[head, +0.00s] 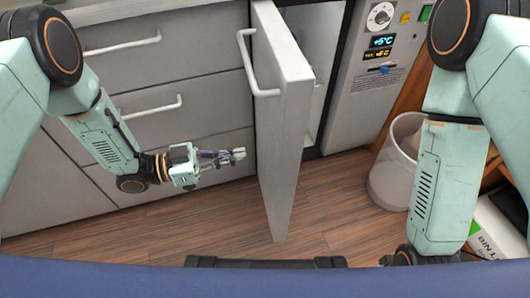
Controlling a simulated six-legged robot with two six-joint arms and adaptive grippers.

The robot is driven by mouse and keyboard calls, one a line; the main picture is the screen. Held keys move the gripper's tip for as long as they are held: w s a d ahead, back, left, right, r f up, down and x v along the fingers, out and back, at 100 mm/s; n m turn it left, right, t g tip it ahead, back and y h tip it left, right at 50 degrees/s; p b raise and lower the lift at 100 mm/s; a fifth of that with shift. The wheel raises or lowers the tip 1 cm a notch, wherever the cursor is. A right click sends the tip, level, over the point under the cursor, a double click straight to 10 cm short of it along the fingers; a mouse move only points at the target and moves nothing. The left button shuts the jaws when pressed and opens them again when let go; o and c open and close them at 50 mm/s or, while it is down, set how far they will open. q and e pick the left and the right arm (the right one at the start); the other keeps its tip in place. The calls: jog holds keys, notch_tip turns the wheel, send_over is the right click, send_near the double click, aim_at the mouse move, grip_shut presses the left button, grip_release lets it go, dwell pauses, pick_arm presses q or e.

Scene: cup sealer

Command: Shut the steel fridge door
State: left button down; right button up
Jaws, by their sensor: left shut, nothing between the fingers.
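The steel fridge door (286,130) stands open in the middle of the head view, swung out toward me and seen nearly edge-on. Its white bar handle (246,62) is on the left-facing side. The fridge opening (316,45) shows behind it on the right, with a control panel (380,42) to the right of that. My left gripper (238,155) is shut and empty, a short way left of the door's lower part and low in front of the drawers. My right arm comes in from the right, and its gripper is out of view.
Grey drawers (190,60) with white handles line the left side. A whitish bin (392,185) stands on the floor right of the door, near my right arm. A white box (490,235) lies at the lower right. Wooden floor (330,215) is clear around the door's foot.

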aim_at(278, 149)
pick_arm(q)
jog(key=b+x, duration=0.1)
jog(key=x, duration=0.5)
jog(key=shift+d, duration=0.4)
jog(key=shift+d, duration=0.15)
